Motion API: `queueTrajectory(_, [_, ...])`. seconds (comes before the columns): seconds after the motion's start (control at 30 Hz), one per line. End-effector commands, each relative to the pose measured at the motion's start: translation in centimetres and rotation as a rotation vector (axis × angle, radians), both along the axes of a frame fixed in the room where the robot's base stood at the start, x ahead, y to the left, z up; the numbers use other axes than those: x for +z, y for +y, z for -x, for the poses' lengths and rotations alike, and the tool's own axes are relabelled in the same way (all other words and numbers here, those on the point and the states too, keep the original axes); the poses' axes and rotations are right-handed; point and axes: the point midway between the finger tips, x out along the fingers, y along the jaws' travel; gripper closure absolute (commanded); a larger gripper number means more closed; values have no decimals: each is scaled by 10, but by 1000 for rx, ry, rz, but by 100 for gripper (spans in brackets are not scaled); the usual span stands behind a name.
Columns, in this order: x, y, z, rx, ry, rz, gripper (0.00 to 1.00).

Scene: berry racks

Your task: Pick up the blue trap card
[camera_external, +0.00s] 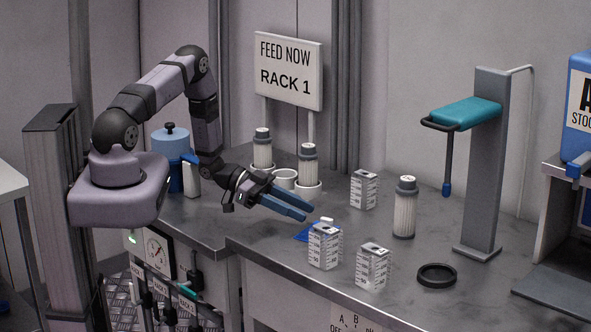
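The blue trap card (303,235) lies on the grey bench top, partly hidden behind a white box with printed marks (324,247). Only a blue corner of it shows clearly. My gripper (307,213) has two blue fingers pointing right and down. They look parted, with nothing seen between them. The fingertips are above and slightly behind the card and look apart from it.
Similar white boxes stand at front (372,267) and behind (363,189). A ribbed white cylinder (405,209) stands right of the card, with a black ring (437,275) farther right. Two capped cylinders stand behind my gripper. A grey post (486,160) carries a teal arm.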

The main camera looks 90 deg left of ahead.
Motion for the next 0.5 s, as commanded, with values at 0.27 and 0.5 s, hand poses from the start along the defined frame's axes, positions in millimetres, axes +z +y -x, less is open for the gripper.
queueTrajectory(0.27, [2,-8,-21,-4,1,0,65])
queueTrajectory(0.5, [-7,-16,-44,-2,1,0,65])
